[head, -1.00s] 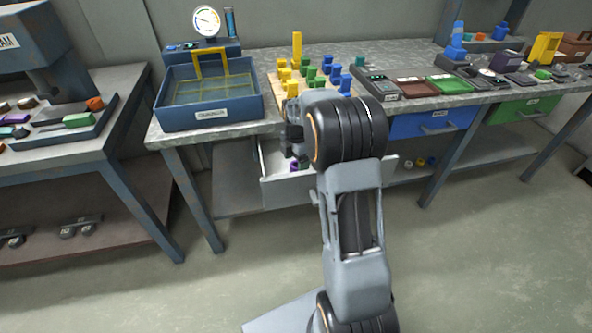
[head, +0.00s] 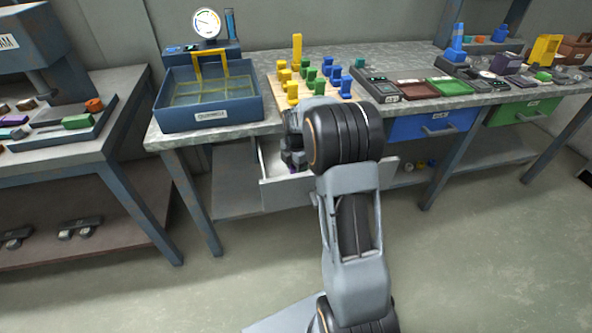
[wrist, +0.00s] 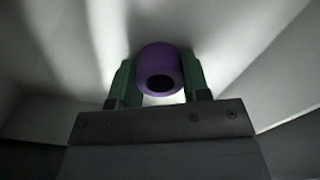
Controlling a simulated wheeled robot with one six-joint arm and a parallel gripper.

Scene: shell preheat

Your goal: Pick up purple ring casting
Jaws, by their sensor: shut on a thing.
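The purple ring casting (wrist: 160,62) sits between the two green fingers of my gripper (wrist: 160,82) in the wrist view. The fingers touch it on both sides, and its dark hole faces the camera. In the head view my gripper (head: 293,160) is down inside the open white drawer (head: 290,193) under the bench. My arm hides most of the drawer's inside, and only a trace of purple shows there. I cannot tell whether the ring still rests on the drawer floor.
The drawer walls stand close around my gripper. On the bench above are a blue basin (head: 208,118), a peg board with yellow, green and blue blocks (head: 313,75), and red and green trays (head: 448,86). A blue drawer (head: 432,124) is shut at the right.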

